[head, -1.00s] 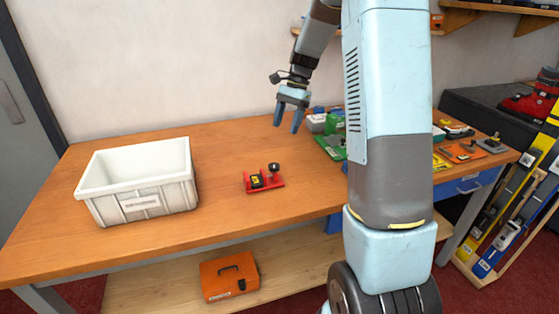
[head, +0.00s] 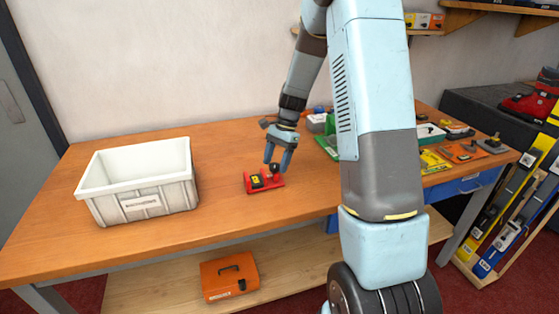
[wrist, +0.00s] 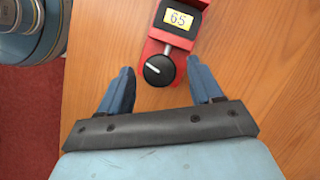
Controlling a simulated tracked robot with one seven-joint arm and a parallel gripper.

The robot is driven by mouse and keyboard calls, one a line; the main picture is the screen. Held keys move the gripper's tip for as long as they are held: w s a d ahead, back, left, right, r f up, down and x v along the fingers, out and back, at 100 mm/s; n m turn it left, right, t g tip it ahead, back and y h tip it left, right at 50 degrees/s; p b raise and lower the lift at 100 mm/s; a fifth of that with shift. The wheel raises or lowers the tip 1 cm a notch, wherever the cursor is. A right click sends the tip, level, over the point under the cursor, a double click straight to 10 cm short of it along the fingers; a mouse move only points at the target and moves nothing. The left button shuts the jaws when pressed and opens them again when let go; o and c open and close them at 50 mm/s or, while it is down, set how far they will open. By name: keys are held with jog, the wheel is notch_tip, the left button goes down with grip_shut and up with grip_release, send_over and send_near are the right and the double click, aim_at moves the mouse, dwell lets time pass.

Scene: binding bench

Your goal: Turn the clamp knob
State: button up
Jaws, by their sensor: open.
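The clamp is a small red fixture (head: 251,187) lying on the wooden bench. It has a black knob (head: 275,168) at its right end and a yellow display at its left. In the wrist view the round black knob (wrist: 159,70) carries a pale pointer line, and the display (wrist: 178,19) reads 65. My gripper (head: 278,168) is open, fingers pointing down, at the knob in the head view. In the wrist view my gripper (wrist: 161,80) has one finger on each side of the knob, with a gap on both sides. I cannot tell the exact height of the fingertips.
A white crate (head: 137,203) stands on the bench to the left. Several tools and trays, including a green tray (head: 326,146), lie at the right behind my arm. The bench around the clamp is clear. An orange case (head: 229,277) sits on the lower shelf.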

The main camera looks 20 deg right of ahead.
jog(key=c, duration=1.1)
jog(key=shift+o, duration=0.2)
jog(key=shift+d, duration=0.35)
jog(key=shift+a, duration=0.35)
